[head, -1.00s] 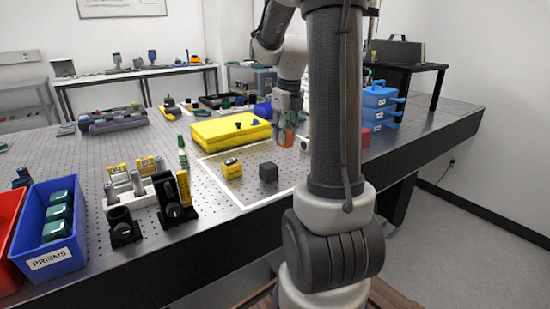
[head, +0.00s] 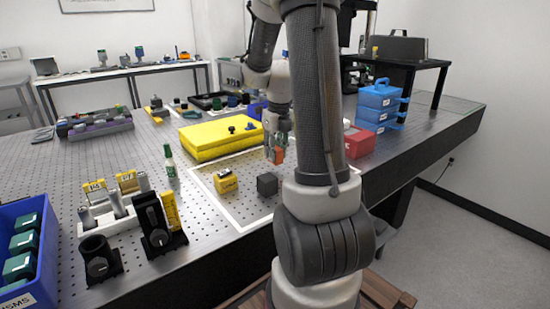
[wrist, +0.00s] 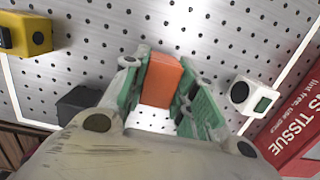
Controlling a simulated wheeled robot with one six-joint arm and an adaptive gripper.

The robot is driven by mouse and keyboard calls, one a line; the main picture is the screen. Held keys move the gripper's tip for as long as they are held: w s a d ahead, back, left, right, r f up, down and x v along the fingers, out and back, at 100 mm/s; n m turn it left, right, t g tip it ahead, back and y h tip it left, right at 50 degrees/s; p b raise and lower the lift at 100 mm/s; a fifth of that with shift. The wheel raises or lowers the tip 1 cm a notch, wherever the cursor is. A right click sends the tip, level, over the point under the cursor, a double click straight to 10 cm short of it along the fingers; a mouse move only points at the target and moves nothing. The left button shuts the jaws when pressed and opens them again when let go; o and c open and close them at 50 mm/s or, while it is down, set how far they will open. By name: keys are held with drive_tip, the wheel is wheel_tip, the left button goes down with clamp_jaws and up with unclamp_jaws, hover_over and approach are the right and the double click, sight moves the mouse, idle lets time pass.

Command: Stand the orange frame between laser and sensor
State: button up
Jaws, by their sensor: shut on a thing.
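My gripper (head: 276,150) is shut on the orange frame (wrist: 162,80), which shows as a plain orange block between the green finger pads (wrist: 160,85). In the head view the orange frame (head: 278,156) hangs at the fingertips over the white-outlined area. A yellow block with a black face (head: 226,181) stands left of it, also at the upper left in the wrist view (wrist: 26,35). A dark cube (head: 267,184) stands nearer the front. A white block with a round dark lens (wrist: 249,95) is right of the gripper. I cannot tell which blocks are laser and sensor.
A red tissue box (head: 358,143) stands to the right, outside the white outline (head: 215,206). A yellow case (head: 220,138) lies behind. Black mounts (head: 157,232) and a blue bin of prisms (head: 38,245) are at the left. The outlined area has some bare perforated surface.

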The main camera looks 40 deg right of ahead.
drive_tip(key=shift+f, duration=1.25)
drive_tip(key=shift+f, duration=0.1)
drive_tip(key=o, duration=1.1)
